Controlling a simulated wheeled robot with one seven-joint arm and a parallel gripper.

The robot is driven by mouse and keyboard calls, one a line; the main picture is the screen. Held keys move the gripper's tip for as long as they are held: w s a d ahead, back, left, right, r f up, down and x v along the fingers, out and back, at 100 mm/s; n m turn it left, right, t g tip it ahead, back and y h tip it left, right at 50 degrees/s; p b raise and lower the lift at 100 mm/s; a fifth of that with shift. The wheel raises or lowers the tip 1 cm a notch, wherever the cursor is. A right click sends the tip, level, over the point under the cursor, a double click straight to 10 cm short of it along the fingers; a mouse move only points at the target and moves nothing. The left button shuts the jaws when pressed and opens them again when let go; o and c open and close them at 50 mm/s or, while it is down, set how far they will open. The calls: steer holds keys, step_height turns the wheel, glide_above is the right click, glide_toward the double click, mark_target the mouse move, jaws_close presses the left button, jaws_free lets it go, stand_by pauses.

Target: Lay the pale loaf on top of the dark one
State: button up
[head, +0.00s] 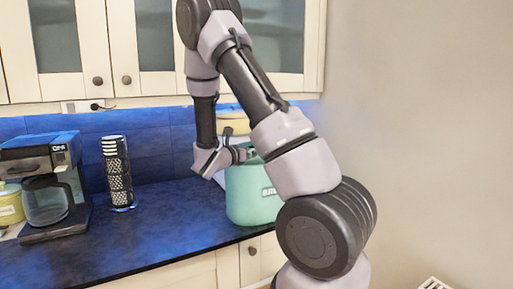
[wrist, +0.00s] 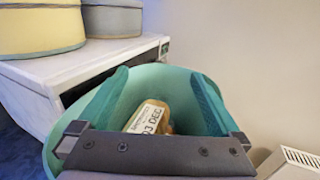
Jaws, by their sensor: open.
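A teal bin (head: 252,195) with partly hidden white lettering stands on the dark counter in the head view. In the wrist view the inside of the bin (wrist: 150,88) shows, with a tan loaf (wrist: 165,128) in it. A pale label reading "03 DEC" covers part of the loaf, and my gripper hides its lower part. I cannot tell if it is the pale or the dark loaf; no second loaf is distinguishable. My gripper (head: 243,154) is at the bin's opening. In the wrist view my gripper (wrist: 157,74) is open and empty, its fingers spread on either side above the loaf.
A white box-shaped appliance (wrist: 50,88) stands beside the bin, with a yellow round tin (wrist: 38,30) and a grey round tin (wrist: 112,20) on top. A coffee maker (head: 45,185) and a dark patterned cylinder (head: 117,172) stand left. Counter between is clear. Cabinets (head: 150,45) hang above.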

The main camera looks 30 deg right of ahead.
steer(key=shift+s+f, duration=0.1)
steer(key=shift+f, duration=0.05)
steer(key=v, duration=1.2)
steer(key=s+d+r+m+g+y, duration=0.2)
steer(key=s+d+m+g+y, duration=0.15)
steer(key=s+m, duration=0.4)
steer(key=s+d+r+m+g+y, duration=0.2)
steer(key=s+m+g+y, duration=0.3)
steer(key=s+m, duration=0.25)
steer(key=s+a+r+m+t+y, duration=0.5)
steer(key=a+r+m+t+y, duration=0.3)
steer(key=a+r+m+y, duration=0.2)
steer(key=shift+s+a+r+m, duration=0.4)
steer(key=shift+a+r+m, duration=0.3)
steer(key=shift+m, duration=0.3)
steer(key=shift+d, duration=0.2)
